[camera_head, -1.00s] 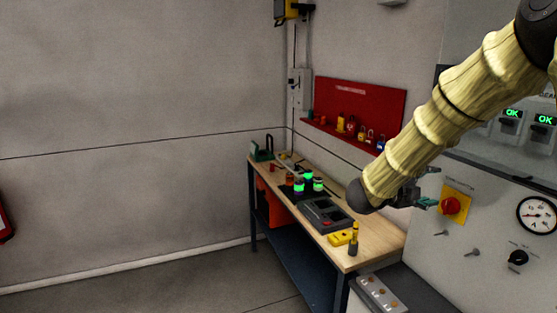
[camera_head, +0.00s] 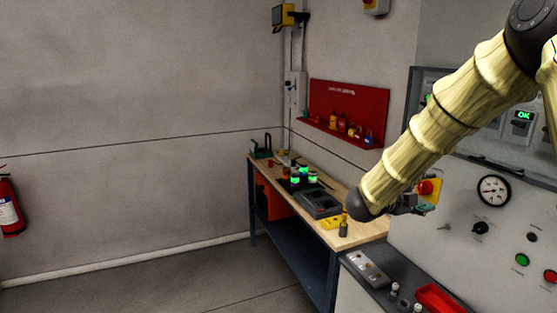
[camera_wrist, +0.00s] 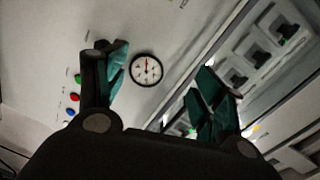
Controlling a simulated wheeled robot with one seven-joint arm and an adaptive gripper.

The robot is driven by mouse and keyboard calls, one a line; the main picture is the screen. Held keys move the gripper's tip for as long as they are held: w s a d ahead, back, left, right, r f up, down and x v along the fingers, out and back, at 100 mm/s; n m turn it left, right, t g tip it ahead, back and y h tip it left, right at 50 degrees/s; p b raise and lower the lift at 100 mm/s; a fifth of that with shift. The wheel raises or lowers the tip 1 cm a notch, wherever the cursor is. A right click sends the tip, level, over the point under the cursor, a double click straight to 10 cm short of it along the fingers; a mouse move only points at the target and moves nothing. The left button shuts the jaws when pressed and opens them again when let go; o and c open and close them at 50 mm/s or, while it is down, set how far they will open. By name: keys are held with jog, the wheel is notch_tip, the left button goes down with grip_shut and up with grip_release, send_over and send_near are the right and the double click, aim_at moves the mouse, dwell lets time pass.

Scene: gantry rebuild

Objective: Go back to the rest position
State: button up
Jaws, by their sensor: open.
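My gripper (camera_wrist: 160,95) is open and empty in the wrist view, with its two green-padded fingers wide apart. The pressure gauge (camera_wrist: 146,70) shows between the fingers, on the panel face beyond. In the head view my gripper (camera_head: 418,204) is partly hidden behind my yellowish arm. It is in front of the control panel (camera_head: 455,235), close in the picture to the red rotary switch on its yellow plate (camera_head: 427,190). I cannot tell whether it touches the switch.
A workbench (camera_head: 365,232) with several small items stands left of the panel. A red lock board (camera_head: 348,105) hangs above it. A fire extinguisher (camera_head: 10,208) is at the far left. A red tray (camera_head: 440,298) lies on the panel's ledge. The floor (camera_head: 150,290) at left is clear.

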jog(key=s+a+f+n+t+y+b, duration=0.15)
jog(key=f+n, duration=0.35)
jog(key=f, duration=0.7)
jog(key=a+f+n+t+y+b, duration=0.1)
jog(key=a+f+n+t+y, duration=0.3)
jog(key=f, duration=0.8)
jog(key=s+a+f+n+g+y+b, duration=0.15)
jog(key=s+f+n, duration=0.3)
jog(key=f, duration=0.55)
jog(key=s+a+f+n+g+y+b, duration=0.15)
jog(key=s+a+f+n+y, duration=0.35)
jog(key=f, duration=0.6)
jog(key=s+a+f+n+g+y+b, duration=0.2)
jog(key=s+f+n+g, duration=0.3)
jog(key=s+f, duration=1.2)
jog(key=s+a+f+n+g+b, duration=0.1)
jog(key=s+f+n+g, duration=0.1)
jog(key=s, duration=0.8)
jog(key=s+a+f+n+g+y+b, duration=0.1)
jog(key=s+a+n+g, duration=0.1)
jog(key=s, duration=0.8)
jog(key=shift+s+a+f+g+y, duration=0.15)
jog(key=shift+s+f+g+y, duration=0.05)
jog(key=shift+f+g+y, duration=0.15)
